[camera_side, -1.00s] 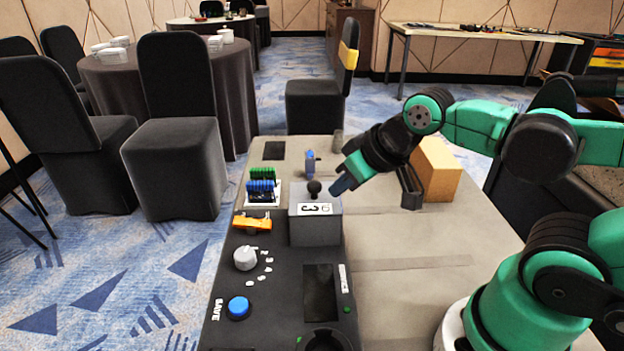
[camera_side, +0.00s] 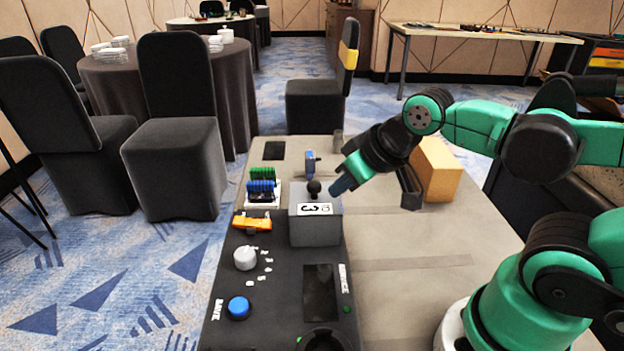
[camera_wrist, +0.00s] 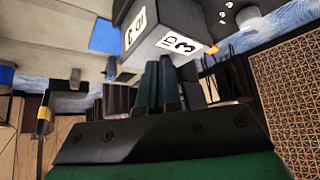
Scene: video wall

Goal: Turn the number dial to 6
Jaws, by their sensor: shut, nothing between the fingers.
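The number dial (camera_side: 245,258) is a white round knob on the dark panel in the side view, with small white digits curving along its right side. It shows partly at the top right of the wrist view (camera_wrist: 248,17). I cannot read which digit it points to. My gripper (camera_side: 338,187) is shut and empty, with blue-grey fingers. It is behind and to the right of the dial, well apart from it, close beside the grey box. In the wrist view, my fingers (camera_wrist: 160,75) point toward that box.
An orange part (camera_side: 252,222) lies behind the dial, and a blue button (camera_side: 238,307) is in front. A tan block (camera_side: 437,170) stands at right.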

